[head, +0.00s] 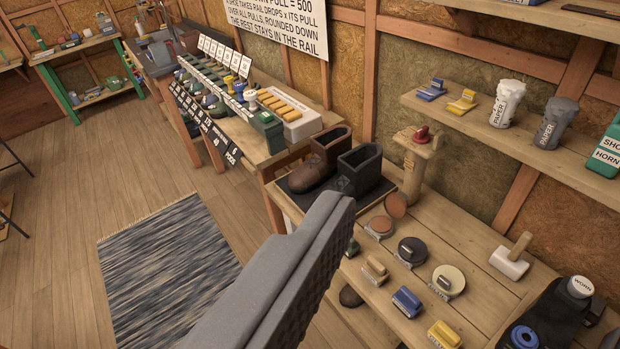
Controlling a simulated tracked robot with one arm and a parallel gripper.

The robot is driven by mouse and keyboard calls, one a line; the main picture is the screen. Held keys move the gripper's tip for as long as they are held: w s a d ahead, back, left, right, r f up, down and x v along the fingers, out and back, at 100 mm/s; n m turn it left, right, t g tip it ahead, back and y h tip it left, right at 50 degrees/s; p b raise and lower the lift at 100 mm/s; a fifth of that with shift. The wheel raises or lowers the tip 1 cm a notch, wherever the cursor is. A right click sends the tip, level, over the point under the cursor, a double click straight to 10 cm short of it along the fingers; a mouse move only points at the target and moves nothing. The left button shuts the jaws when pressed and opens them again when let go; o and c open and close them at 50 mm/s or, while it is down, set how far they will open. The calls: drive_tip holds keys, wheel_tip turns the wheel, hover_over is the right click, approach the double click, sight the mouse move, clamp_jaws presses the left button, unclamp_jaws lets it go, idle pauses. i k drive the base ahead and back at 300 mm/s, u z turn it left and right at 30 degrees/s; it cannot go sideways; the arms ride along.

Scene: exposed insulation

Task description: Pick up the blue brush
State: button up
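A blue brush-like block (407,302) with a pale lower part lies on the wooden bench (470,240) at lower right, between a tan block (375,270) and a yellow one (444,335). Another small blue item (431,90) sits on the wall shelf beside a yellow one (463,102); I cannot tell whether it is a brush. My gripper (335,215) shows as one large grey, ribbed shape rising from the bottom, left of the blue block and apart from it in the picture. A second finger cannot be made out. I see nothing held.
Brown and black boots (338,165) stand on a dark mat at the bench's left end. Round tins (448,280), a white-headed tool (511,258) and a black device (550,318) crowd the bench. The floor around the rug (165,265) is open.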

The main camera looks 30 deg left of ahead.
sight(404, 300)
drive_tip(key=u, duration=0.05)
drive_tip(key=k, duration=1.15)
drive_tip(key=z, duration=0.45)
drive_tip(key=i, duration=1.15)
drive_tip(key=u, duration=0.45)
drive_tip(key=i, duration=0.7)
drive_tip(key=u, duration=0.7)
